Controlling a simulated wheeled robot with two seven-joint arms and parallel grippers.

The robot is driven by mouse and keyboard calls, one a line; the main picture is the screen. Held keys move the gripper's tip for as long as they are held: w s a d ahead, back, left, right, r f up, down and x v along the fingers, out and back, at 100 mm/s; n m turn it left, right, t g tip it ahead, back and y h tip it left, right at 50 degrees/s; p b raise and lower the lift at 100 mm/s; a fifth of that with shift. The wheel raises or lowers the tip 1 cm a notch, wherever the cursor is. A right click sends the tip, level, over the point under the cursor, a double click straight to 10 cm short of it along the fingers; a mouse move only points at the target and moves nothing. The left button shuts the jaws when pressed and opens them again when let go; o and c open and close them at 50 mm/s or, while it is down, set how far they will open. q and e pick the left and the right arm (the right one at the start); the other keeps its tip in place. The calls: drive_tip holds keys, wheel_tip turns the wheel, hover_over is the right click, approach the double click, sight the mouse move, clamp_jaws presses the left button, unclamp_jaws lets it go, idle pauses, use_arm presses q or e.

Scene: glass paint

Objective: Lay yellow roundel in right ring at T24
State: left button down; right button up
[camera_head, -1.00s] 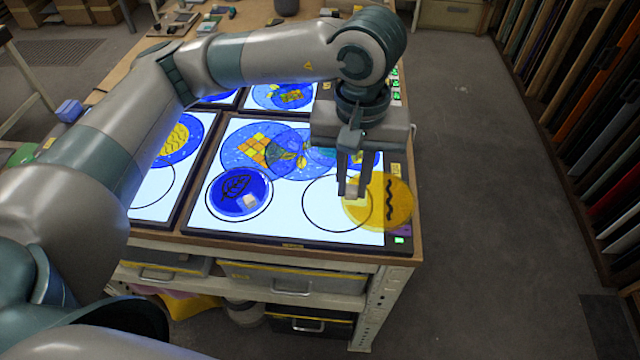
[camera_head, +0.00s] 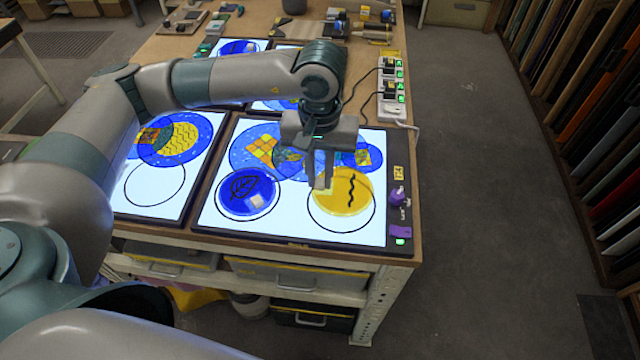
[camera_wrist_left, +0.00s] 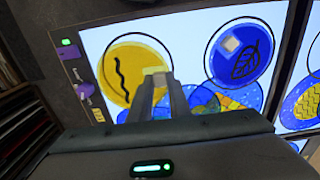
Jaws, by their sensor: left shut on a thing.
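The yellow roundel (camera_head: 349,194), translucent with a black wavy line, is over the right ring (camera_head: 341,231) on the lit panel labelled T24 (camera_head: 398,172). It is offset toward the back of the ring, and a crescent of bare white shows at the front. My left gripper (camera_head: 321,186) is shut on the roundel's small pale block at its left edge. The left wrist view also shows the roundel (camera_wrist_left: 136,75) with the fingers at its block. I cannot tell whether the roundel touches the panel. My right gripper is not in view.
A blue roundel (camera_head: 240,186) with a leaf drawing lies in the left ring. Blue and yellow glass discs (camera_head: 262,150) lie behind the rings. A purple knob (camera_head: 397,196) stands at the panel's right edge. A power strip (camera_head: 392,95) with cables is at the back right.

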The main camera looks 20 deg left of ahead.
sight(320, 181)
use_arm(q)
drive_tip(key=shift+f+p, duration=1)
drive_tip(key=shift+f, duration=1)
drive_tip(key=shift+f, duration=0.1)
drive_tip(key=c, duration=1.7)
unclamp_jaws()
drive_tip(key=shift+o, duration=0.2)
